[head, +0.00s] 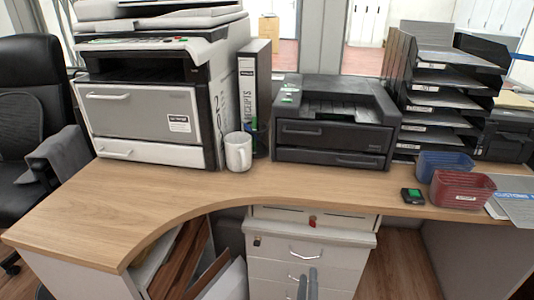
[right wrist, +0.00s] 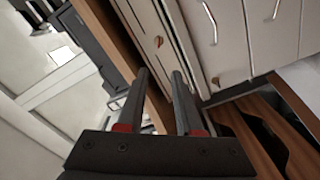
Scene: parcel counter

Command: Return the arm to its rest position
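My right gripper (head: 308,278) shows at the bottom edge of the head view as two grey finger ends. They are in front of the white drawer cabinet (head: 275,270), below the counter top. In the right wrist view, the same gripper (right wrist: 160,76) has its two dark fingers apart, with nothing between them. The drawer fronts (right wrist: 225,40) lie beyond the fingers in that tilted view. I cannot tell the exact gap to the cabinet, but no contact shows. My left gripper is not in the head view.
The wooden counter (head: 150,205) curves above the cabinet. It carries a printer (head: 140,115), a white mug (head: 238,152), a binder (head: 254,90), a black printer (head: 335,125), a blue basket (head: 445,163) and a red basket (head: 462,190). The counter's front left is clear. A black chair (head: 25,90) stands left.

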